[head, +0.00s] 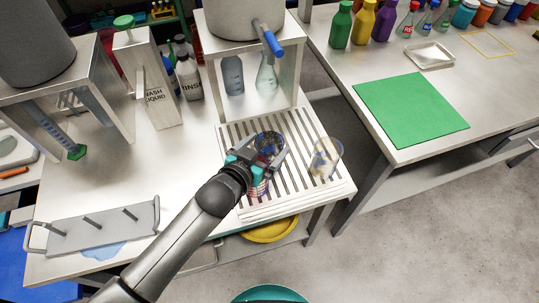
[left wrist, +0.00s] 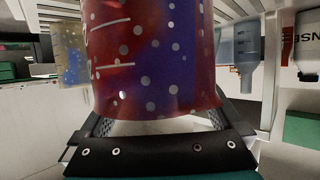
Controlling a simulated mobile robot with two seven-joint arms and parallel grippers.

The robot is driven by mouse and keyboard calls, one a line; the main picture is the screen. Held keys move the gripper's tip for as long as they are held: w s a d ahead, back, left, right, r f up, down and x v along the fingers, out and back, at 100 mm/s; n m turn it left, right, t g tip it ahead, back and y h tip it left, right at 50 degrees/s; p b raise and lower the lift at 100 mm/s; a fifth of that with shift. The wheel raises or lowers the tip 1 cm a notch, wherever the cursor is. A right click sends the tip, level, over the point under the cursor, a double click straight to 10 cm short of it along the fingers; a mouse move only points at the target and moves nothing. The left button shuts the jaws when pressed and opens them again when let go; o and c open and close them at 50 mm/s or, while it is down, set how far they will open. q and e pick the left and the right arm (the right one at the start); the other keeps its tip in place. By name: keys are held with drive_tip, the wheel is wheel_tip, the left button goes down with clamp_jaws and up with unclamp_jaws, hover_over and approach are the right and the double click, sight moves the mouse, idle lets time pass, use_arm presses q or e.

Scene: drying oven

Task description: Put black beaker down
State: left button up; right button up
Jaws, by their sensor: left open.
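The beaker (head: 269,142) looks dark at its top in the head view and stands upright on the slatted rack (head: 300,190). In the left wrist view the beaker (left wrist: 150,60) shows a red and blue body with pale dots and white marks. My left gripper (head: 262,157) is open, with its fingers around or beside the beaker's near side. Whether the fingers touch it cannot be told. The gripper's fingers also show below the beaker in the left wrist view (left wrist: 160,125). My right gripper is not in view.
A clear, yellowish beaker (head: 326,158) stands to the right on the rack. A stand with a blue-handled vessel (head: 245,20) rises behind, with bottles beneath it. A green mat (head: 410,108) lies on the right table.

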use_arm(q)
drive_tip(key=shift+x, duration=0.95)
drive_tip(key=c, duration=1.3)
